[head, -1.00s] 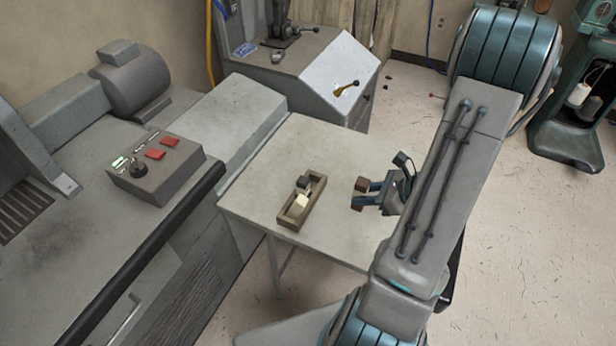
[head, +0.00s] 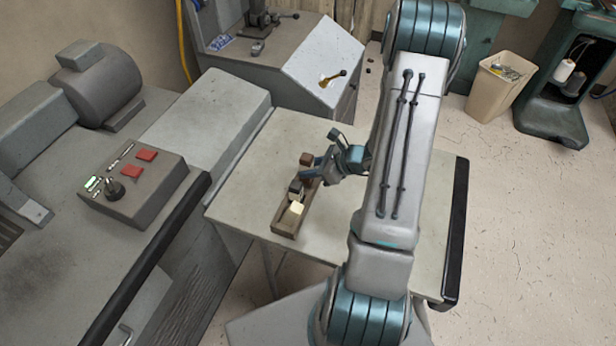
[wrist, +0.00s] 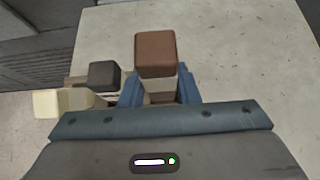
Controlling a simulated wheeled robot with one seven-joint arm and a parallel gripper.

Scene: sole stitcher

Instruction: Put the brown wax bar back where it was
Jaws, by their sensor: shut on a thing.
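The brown wax bar (head: 306,158) is between the fingers of my gripper (head: 312,169), upright and at the far end of the small wooden tray (head: 284,226). In the wrist view the bar (wrist: 155,52) stands up between the two blue fingers (wrist: 159,90), which are shut on it. A black bar (head: 296,186) and a cream bar (head: 296,208) sit in the tray; the black (wrist: 103,76) and cream (wrist: 61,102) bars show left of my gripper in the wrist view. My fingers hide the tray's far end, so I cannot tell whether the brown bar touches it.
The tray stands on a grey table (head: 345,235), mostly bare. A machine with a control box (head: 135,185) is on the left. A slanted grey cabinet (head: 322,62) stands behind the table. A bin (head: 497,88) stands on the floor at the far right.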

